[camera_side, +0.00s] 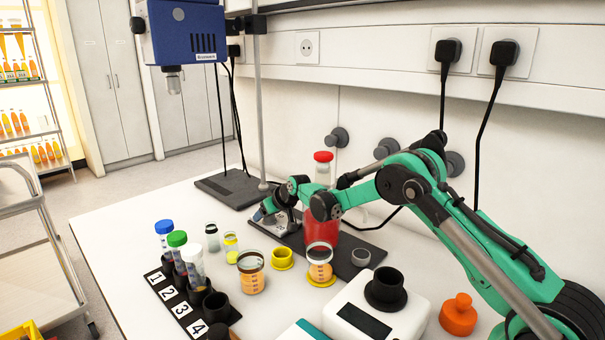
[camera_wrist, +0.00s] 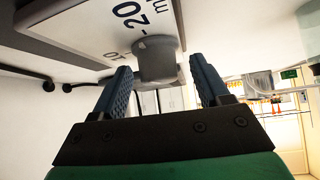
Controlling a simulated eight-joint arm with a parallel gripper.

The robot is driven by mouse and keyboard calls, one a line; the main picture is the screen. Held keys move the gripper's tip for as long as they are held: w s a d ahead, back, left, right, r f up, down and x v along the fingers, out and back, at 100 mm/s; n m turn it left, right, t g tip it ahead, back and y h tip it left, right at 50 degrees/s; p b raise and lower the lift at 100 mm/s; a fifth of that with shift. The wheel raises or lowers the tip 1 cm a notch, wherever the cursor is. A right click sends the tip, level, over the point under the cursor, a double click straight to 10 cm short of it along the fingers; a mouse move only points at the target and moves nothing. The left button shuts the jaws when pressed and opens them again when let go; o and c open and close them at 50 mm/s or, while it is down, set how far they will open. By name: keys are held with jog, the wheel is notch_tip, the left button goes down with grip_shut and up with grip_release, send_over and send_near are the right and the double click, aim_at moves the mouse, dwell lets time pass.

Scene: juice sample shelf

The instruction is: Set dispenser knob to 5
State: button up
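In the wrist view a grey knob (camera_wrist: 157,60) sticks out from a white panel (camera_wrist: 85,28) printed with "20", "ml" and a partly hidden "10". My gripper (camera_wrist: 160,75) is open, with one ridged blue finger on each side of the knob and a visible gap on both sides. I cannot read the knob's setting; no pointer shows. In the side view my gripper (camera_side: 266,212) is low over the table, left of a bottle (camera_side: 323,232) with red liquid and a red cap. The knob cannot be made out there.
A black rack (camera_side: 172,298) numbered 1 to 4 holds capped tubes at the front left. Cups (camera_side: 251,275), a white device (camera_side: 415,312) with a black holder and an orange stopper (camera_side: 458,312) stand nearby. A blue unit (camera_side: 183,32) hangs on a pole behind.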

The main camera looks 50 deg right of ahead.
jog(key=shift+r, duration=0.1)
jog(key=shift+v, duration=2.75)
notch_tip(320, 180, up, 6)
jog(key=f+m+h, duration=0.1)
jog(key=f, duration=0.1)
jog(key=a+f+m+h, duration=0.1)
jog(key=f+m, duration=0.1)
jog(key=f+m+g+h, duration=0.1)
jog(key=f, duration=0.1)
jog(key=shift+w+a, duration=0.2)
jog(key=shift+w, duration=0.1)
jog(key=shift+x, duration=2.75)
jog(key=shift+s+f, duration=0.1)
